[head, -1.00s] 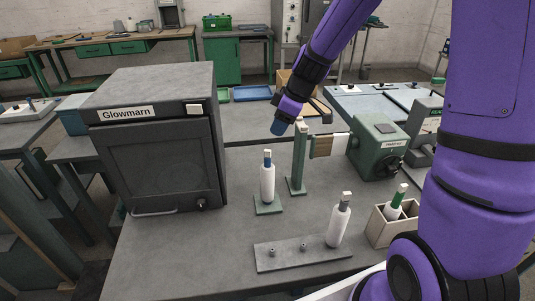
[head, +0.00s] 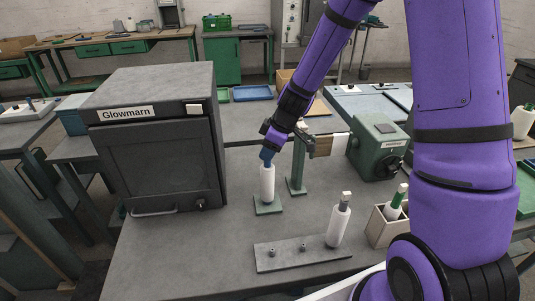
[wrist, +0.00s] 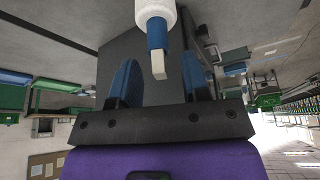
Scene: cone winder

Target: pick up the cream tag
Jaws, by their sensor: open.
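A white bobbin (head: 267,183) with a blue neck stands upright on a small green base plate (head: 268,207). In the wrist view, a small cream tag (wrist: 158,68) sits at the end of its blue neck (wrist: 156,35). My gripper (head: 267,154) is at the top of this bobbin and hides the tag in the head view. In the wrist view my gripper (wrist: 160,72) is open, with one blue fingertip on each side of the tag and gaps between. Other cream tags top a grey-necked bobbin (head: 337,225) and a green-necked bobbin (head: 394,209).
A dark Glowmarn cabinet (head: 160,145) stands close on the left. A green post (head: 298,165) and a green machine (head: 377,145) are just right of the bobbin. A grey pegged plate (head: 290,254) lies in front, with a wooden box (head: 378,232) at right.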

